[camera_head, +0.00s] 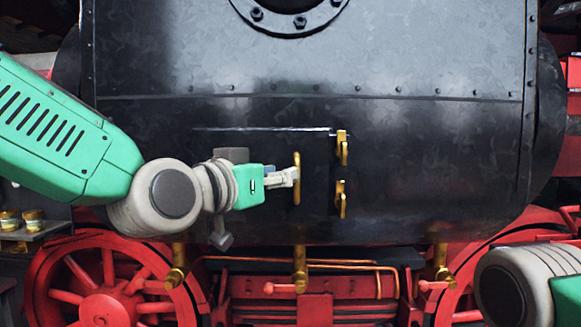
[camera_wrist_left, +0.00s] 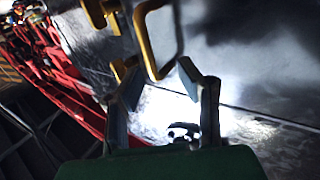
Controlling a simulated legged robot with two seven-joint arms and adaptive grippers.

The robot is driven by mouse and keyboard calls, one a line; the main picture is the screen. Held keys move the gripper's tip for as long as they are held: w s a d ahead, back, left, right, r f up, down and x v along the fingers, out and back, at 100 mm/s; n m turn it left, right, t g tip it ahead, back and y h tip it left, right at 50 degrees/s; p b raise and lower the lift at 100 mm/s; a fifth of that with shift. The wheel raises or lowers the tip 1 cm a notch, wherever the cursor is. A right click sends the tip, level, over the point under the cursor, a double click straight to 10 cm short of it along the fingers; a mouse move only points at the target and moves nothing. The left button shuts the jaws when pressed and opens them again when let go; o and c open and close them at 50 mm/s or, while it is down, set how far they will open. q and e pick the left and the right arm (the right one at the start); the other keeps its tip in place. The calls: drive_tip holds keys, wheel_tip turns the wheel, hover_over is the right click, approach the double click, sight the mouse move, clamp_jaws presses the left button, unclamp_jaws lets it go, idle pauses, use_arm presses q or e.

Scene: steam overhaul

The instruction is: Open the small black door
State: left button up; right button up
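The small black door (camera_head: 262,150) is a panel in the side of the black boiler, and its top edge shows as a bright line. It looks shut. A vertical brass handle (camera_head: 297,180) is on it, with two brass hinge-like fittings (camera_head: 342,148) at its right edge. My left gripper (camera_head: 290,177) is at the handle. In the left wrist view my left gripper (camera_wrist_left: 160,80) has its fingers apart, with the lower bend of the brass handle (camera_wrist_left: 144,45) near and between the tips. I cannot tell whether they touch it. My right gripper is out of view.
The black boiler (camera_head: 430,150) fills the middle. Red wheels (camera_head: 100,290) and brass taps (camera_head: 300,270) are below it. My right arm (camera_head: 530,285) shows at the lower right. A shelf with small tins (camera_head: 32,219) is at the left.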

sight(297, 194)
use_arm(q)
drive_tip(key=x, duration=0.4)
drive_tip(key=shift+s+d+p, duration=0.3)
drive_tip(key=shift+d, duration=0.05)
drive_tip(key=shift+w+d, duration=0.2)
drive_tip(key=shift+d, duration=0.4)
drive_tip(key=shift+a, duration=0.65)
clamp_jaws()
drive_tip(key=shift+d, duration=0.1)
drive_tip(key=shift+s+d, duration=0.1)
